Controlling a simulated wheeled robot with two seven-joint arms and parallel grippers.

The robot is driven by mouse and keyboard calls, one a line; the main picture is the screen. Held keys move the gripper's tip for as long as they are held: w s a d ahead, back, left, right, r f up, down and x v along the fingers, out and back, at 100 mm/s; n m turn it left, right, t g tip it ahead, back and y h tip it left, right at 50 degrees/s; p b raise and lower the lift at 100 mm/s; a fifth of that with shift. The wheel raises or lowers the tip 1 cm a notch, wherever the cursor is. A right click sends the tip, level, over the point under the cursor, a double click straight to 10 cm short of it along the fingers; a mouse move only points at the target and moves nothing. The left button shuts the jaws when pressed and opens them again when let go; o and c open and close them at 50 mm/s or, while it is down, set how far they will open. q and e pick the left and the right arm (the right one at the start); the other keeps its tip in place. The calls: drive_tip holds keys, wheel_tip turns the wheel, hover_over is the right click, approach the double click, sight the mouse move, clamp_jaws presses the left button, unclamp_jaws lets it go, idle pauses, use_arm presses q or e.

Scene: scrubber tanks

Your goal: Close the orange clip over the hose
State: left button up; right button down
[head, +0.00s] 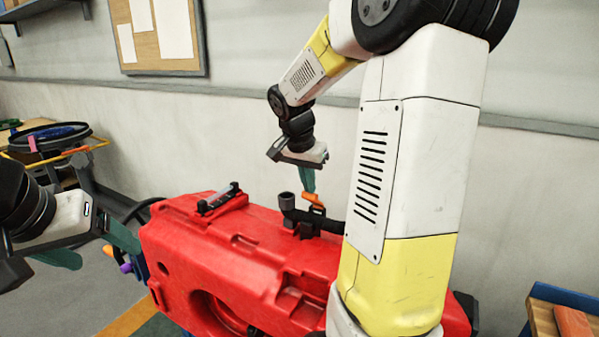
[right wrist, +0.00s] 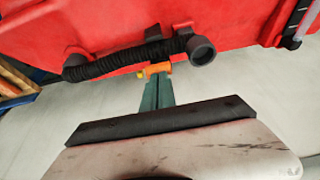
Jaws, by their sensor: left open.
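The orange clip (head: 313,199) stands up at the hose on top of the red tank, and it also shows in the right wrist view (right wrist: 155,70). The black ribbed hose (right wrist: 120,60) runs along the tank and ends in a wide grey cuff (right wrist: 201,50). In the head view the hose (head: 318,219) is partly hidden behind my right arm. My right gripper (head: 308,190) points down at the clip, its teal fingers together. Its fingertips (right wrist: 156,78) are at the clip, which shows beyond them; contact is unclear. My left gripper (head: 104,246) is open and empty, left of the tank.
The red tank (head: 230,235) fills the middle, with a black latch (head: 218,197) on top. A cart (head: 50,140) with a black ring stands at the far left. A wooden crate (head: 560,315) is at the lower right. The wall is close behind the tank.

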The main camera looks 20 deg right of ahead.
drive_tip(key=s+a+f+t+h, duration=0.1)
drive_tip(key=s+a+f, duration=0.2)
drive_tip(key=a+f, duration=0.1)
drive_tip(key=shift+s+f, duration=0.3)
drive_tip(key=shift+f, duration=0.55)
drive_tip(key=shift+w, duration=0.1)
idle(0.3)
